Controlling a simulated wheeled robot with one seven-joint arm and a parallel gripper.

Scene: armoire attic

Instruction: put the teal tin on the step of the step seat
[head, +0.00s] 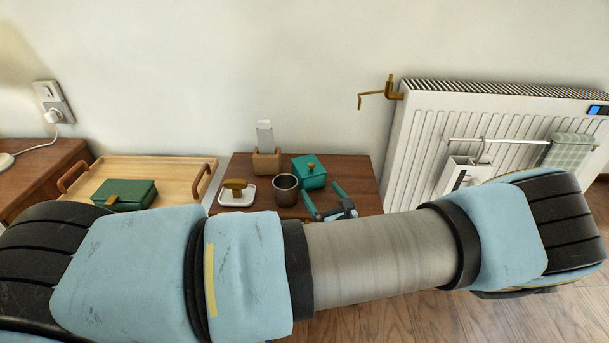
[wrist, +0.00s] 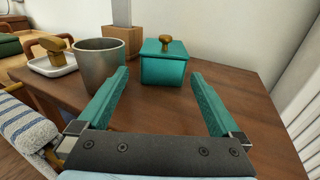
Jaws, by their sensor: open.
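The teal tin (head: 309,173) is a square box with a lid and a round brass-coloured knob. It stands upright on the small dark wooden table, near its back. In the wrist view the tin (wrist: 164,66) is ahead of my gripper (wrist: 160,90), beyond the fingertips and roughly midway between them. My gripper's teal fingers are spread and empty, low over the table; in the head view the gripper (head: 325,200) is at the table's front right, apart from the tin. I cannot identify the step seat in either view.
A dark metal cup (head: 285,190) stands just left of the tin. A white dish with a brass-handled item (head: 236,193) and a wooden holder (head: 266,162) share the wooden table (head: 362,188). A wooden tray (head: 165,168) holds a green box (head: 125,194). A radiator (head: 425,130) stands right.

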